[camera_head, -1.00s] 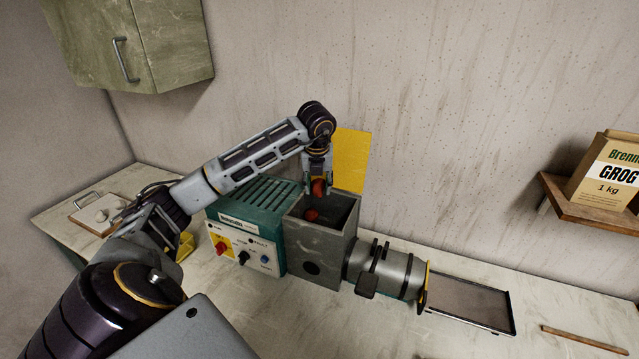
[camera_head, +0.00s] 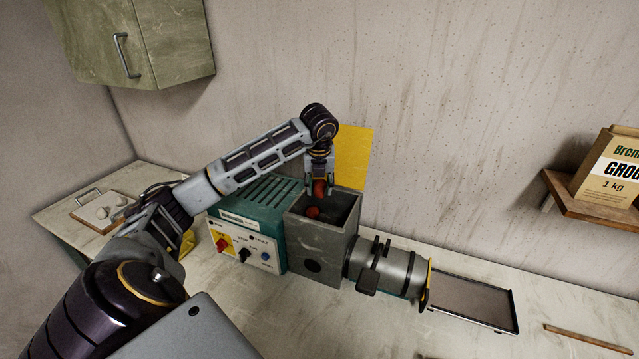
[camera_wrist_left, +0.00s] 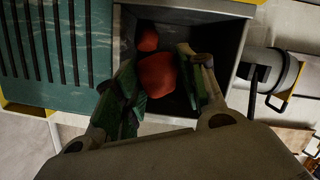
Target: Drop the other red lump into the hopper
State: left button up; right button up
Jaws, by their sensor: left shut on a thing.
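My left gripper (camera_head: 319,188) is shut on a red lump (camera_head: 319,188) and holds it over the open top of the grey hopper (camera_head: 323,238). The wrist view shows the held red lump (camera_wrist_left: 157,75) between the fingers of my left gripper (camera_wrist_left: 160,85). Another red lump (camera_head: 312,212) lies inside the hopper; it also shows in the wrist view (camera_wrist_left: 147,38), beyond the held one. The hopper's yellow lid (camera_head: 354,158) stands open behind it. My right gripper is in neither view.
A teal machine body with a control panel (camera_head: 245,245) adjoins the hopper on the left. A metal barrel (camera_head: 390,270) leads right to a flat tray (camera_head: 475,300). A board with small pale lumps (camera_head: 100,210) lies at the far left. A grog box (camera_head: 610,172) stands on a wall shelf.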

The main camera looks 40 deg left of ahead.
aim_at(319, 196)
pick_arm(q)
jog(key=shift+f+b, duration=1.15)
jog(key=shift+f, duration=1)
jog(key=o, duration=1.2)
